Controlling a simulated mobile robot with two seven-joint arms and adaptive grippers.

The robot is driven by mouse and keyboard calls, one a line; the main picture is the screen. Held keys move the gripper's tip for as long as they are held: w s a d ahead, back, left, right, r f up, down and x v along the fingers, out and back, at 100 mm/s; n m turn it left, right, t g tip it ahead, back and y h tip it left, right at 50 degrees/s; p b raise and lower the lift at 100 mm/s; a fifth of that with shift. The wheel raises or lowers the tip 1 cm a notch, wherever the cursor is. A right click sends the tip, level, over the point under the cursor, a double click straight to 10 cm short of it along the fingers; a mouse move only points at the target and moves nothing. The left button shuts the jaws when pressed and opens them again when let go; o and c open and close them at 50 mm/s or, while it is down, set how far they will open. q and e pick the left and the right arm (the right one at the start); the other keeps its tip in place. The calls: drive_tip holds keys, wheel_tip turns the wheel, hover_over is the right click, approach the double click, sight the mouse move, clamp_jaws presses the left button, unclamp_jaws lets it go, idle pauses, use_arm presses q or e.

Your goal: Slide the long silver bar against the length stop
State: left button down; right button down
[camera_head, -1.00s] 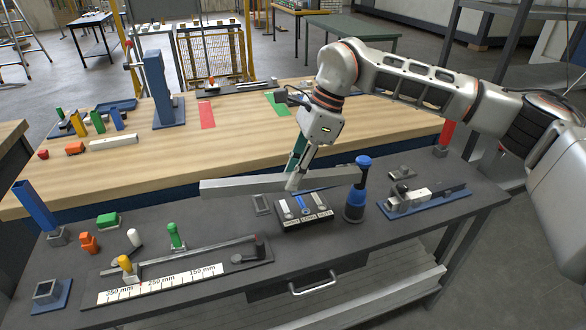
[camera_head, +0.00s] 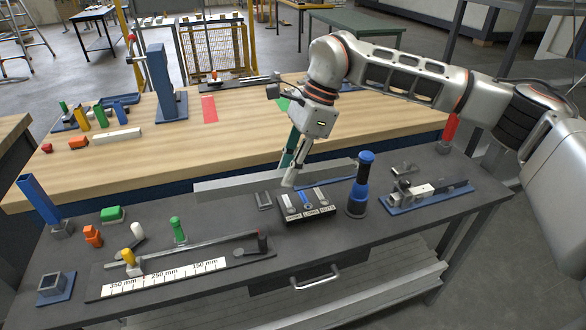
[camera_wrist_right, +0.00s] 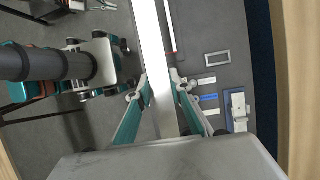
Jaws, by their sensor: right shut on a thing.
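The long silver bar (camera_head: 235,187) is held level above the back edge of the dark bench. My right gripper (camera_head: 289,180) is shut on it. The wrist view shows the bar (camera_wrist_right: 150,45) running lengthwise between the two teal fingers (camera_wrist_right: 162,92). In the head view its right part is partly hidden by my gripper and hard to make out. The length stop jig, with a white millimetre scale (camera_head: 205,268), a rail and a yellow-knobbed slider (camera_head: 129,258), lies at the front left of the bench, apart from the bar.
A black box with labelled switches (camera_head: 306,206) and a blue-topped bottle (camera_head: 359,185) stand just in front of the gripper. A green-knobbed pin (camera_head: 178,230) stands behind the scale. A blue fixture (camera_head: 425,196) is at the right. The wooden table (camera_head: 225,140) lies behind.

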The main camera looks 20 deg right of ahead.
sight(244, 176)
drive_tip(key=shift+w+a, duration=0.1)
drive_tip(key=shift+a, duration=1.65)
drive_tip(key=shift+w+a, duration=0.1)
drive_tip(key=shift+a, duration=1.4)
drive_tip(key=shift+w+a, duration=0.1)
drive_tip(key=shift+a, duration=1.4)
drive_tip(key=shift+w+a, duration=0.1)
drive_tip(key=shift+a, duration=1.75)
drive_tip(key=a, duration=0.3)
drive_tip(key=shift+w, duration=0.1)
